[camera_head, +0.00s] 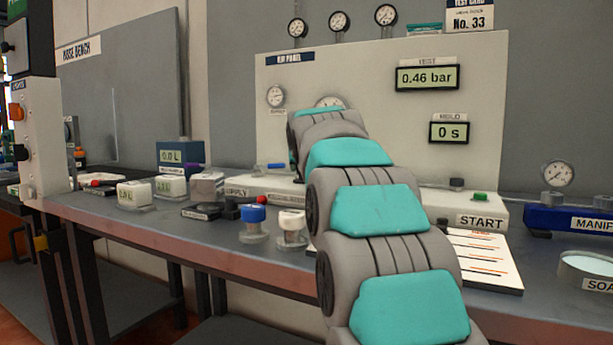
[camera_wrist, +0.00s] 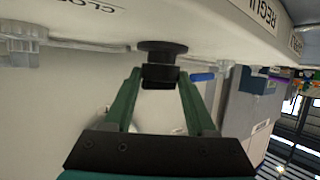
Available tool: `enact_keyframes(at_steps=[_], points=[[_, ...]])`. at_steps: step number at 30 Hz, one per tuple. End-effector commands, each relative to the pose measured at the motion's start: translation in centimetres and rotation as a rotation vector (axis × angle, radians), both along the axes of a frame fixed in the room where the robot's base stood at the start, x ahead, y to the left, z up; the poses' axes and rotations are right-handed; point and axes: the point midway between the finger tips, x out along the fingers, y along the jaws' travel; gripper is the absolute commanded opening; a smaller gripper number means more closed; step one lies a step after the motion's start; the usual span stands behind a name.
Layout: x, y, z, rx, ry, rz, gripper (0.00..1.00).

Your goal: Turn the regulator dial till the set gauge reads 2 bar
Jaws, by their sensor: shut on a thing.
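The black regulator dial (camera_wrist: 162,50) sticks out from the pale panel in the wrist view. The green fingers of my gripper (camera_wrist: 161,78) stand on either side of it, shut on its dark knob. In the head view my own arm hides the dial and the gripper. A round gauge (camera_head: 330,101) on the panel shows just above my arm, partly covered, and its reading cannot be made out. Another small gauge (camera_head: 275,96) sits to its left, too small to read. The upper digital display (camera_head: 427,77) reads 0.46 bar.
The lower display (camera_head: 452,132) reads 0 s. A green button (camera_head: 480,197) sits by the START label. Small jars (camera_head: 253,222) and boxes stand along the bench left of my arm. A printed card (camera_head: 482,262) lies to its right.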

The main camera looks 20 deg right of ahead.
Motion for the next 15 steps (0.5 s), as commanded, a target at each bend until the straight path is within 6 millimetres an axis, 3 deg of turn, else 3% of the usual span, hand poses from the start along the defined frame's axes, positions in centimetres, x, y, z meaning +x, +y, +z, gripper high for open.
enact_keyframes(at_steps=[15], points=[[0.37,0.46,0.11,0.0,-0.002,-0.364,0.01]])
